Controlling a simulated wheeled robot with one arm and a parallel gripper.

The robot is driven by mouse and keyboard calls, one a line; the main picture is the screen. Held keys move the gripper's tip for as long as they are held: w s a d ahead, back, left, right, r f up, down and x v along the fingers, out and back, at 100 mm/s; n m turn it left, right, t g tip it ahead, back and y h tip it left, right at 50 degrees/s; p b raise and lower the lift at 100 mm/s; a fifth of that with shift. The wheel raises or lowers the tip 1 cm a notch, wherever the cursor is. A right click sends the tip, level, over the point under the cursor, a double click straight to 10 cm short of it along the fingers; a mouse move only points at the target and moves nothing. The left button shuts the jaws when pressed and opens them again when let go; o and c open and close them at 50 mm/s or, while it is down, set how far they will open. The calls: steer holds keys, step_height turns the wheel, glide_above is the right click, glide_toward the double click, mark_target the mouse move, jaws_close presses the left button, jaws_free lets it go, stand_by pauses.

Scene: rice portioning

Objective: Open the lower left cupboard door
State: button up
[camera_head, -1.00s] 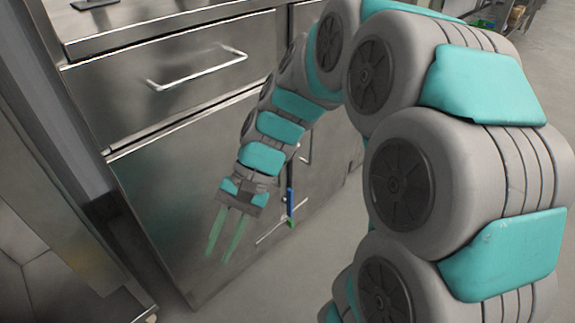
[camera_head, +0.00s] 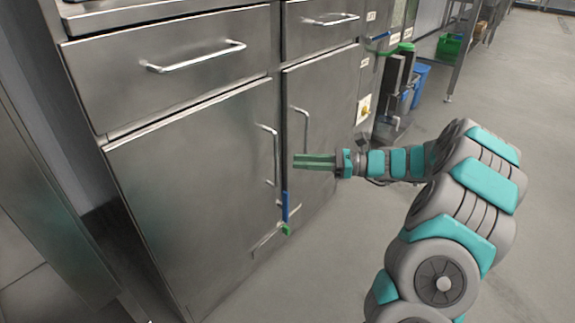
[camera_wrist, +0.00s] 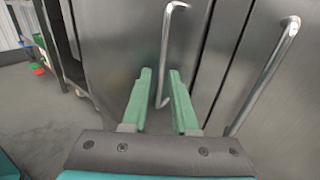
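The lower left cupboard door (camera_head: 190,195) is steel and shut, with a vertical bar handle (camera_head: 275,155) near its right edge. The neighbouring right door (camera_head: 335,110) is also shut and has its own handle (camera_head: 305,132). My gripper (camera_head: 296,161) is in front of the seam between the doors, pointing left, just right of the left door's handle. In the wrist view its two green fingers (camera_wrist: 160,88) are apart with no object held. One bar handle (camera_wrist: 168,50) shows beyond and between them; another handle (camera_wrist: 270,75) is to their right. Contact is not visible.
Two drawers with bar handles sit above the doors, the left drawer (camera_head: 175,75) being wider. A small blue and green item (camera_head: 285,210) shows low by the seam. Blue bin (camera_head: 418,85) and green crate (camera_head: 450,47) stand at the back right. The floor (camera_head: 500,120) to the right is open.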

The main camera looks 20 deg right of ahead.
mark_target(276, 160)
steer(key=b+x, duration=0.1)
steer(key=x, duration=0.6)
steer(key=shift+w+a+f, duration=0.1)
steer(key=shift+w, duration=0.15)
jaws_close()
stand_by(1.3)
